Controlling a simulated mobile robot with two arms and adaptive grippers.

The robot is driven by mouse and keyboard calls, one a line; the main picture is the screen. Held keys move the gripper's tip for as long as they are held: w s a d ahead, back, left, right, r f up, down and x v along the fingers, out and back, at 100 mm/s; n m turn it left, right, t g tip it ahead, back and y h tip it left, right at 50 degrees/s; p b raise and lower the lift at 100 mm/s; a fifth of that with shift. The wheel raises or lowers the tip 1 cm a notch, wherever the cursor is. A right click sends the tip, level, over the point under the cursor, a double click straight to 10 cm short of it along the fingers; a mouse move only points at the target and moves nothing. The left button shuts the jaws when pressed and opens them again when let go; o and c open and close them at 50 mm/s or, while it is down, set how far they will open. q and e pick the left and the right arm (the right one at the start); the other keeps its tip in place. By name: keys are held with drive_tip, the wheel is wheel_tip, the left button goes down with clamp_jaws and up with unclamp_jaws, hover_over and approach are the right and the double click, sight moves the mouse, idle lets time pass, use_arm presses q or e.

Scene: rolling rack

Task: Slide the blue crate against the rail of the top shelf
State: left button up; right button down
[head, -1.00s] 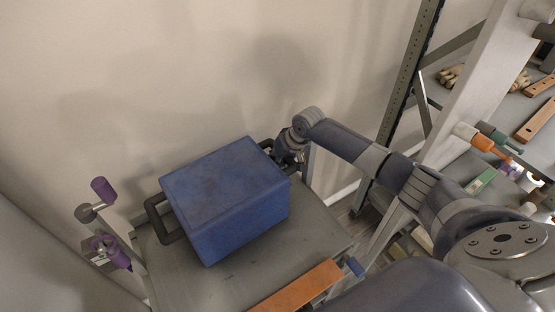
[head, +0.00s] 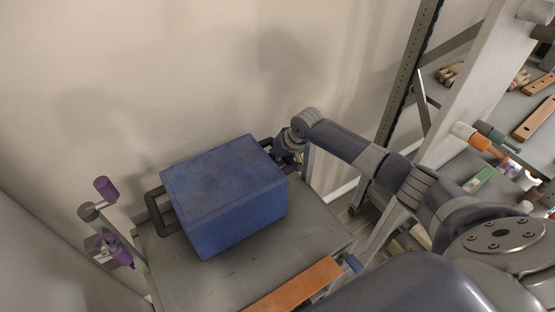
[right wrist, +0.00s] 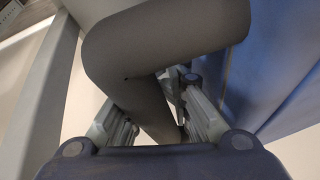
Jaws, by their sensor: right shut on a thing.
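The blue crate (head: 222,190) stands on the grey top shelf (head: 190,275), closed on top, with a dark handle loop (head: 158,210) on its left end and another (head: 267,144) on its right end. My right gripper (head: 287,158) is at the right-end handle. In the right wrist view the dark handle (right wrist: 160,75) passes between the gripper fingers (right wrist: 168,115), which are shut on it, and the blue crate wall (right wrist: 285,75) is close on the right. The shelf's rail is hidden or not clear behind the crate. My left gripper is not in view.
An orange-brown bar (head: 295,285) lies along the shelf's front. Purple-gripped items (head: 105,189) stick out at the left by a post. A plain wall is behind. A rack with tools (head: 470,135) stands at the right. Bare shelf lies in front of the crate.

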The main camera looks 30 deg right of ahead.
drive_tip(key=shift+w+r, duration=0.3)
drive_tip(key=shift+w, duration=0.1)
drive_tip(key=shift+s+p, duration=0.1)
drive_tip(key=shift+p, duration=0.35)
idle(0.3)
idle(0.9)
drive_tip(key=shift+p, duration=0.35)
idle(0.4)
drive_tip(key=c, duration=1.3)
unclamp_jaws()
drive_tip(key=v, duration=1.2)
drive_tip(key=shift+s+d+f, duration=0.1)
drive_tip(key=shift+s, duration=0.05)
